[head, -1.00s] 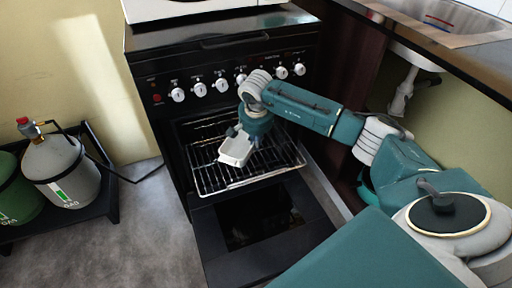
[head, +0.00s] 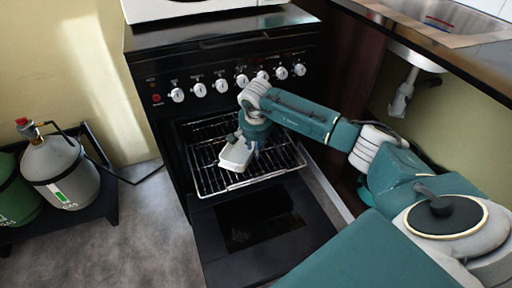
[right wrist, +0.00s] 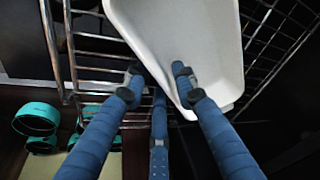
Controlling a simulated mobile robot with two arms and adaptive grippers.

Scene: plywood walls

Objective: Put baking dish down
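The white baking dish (head: 236,154) sits on the wire oven rack (head: 206,186), inside the oven's opening, near the rack's front left. My right gripper (head: 251,150) is low at the dish's right rear side. In the right wrist view the dish (right wrist: 205,40) fills the top middle. The blue fingers of my right gripper (right wrist: 158,82) are spread around its near edge, one over the inside and the others outside, with gaps beside the wall; it looks open. Contact between fingertips and dish is hard to see. My left gripper is not in view.
The black oven (head: 165,120) has its door (head: 215,240) folded down in front. A row of knobs runs above the opening. Gas bottles (head: 60,170) stand at the left on a black stand. A counter with a sink (head: 460,18) is at the right.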

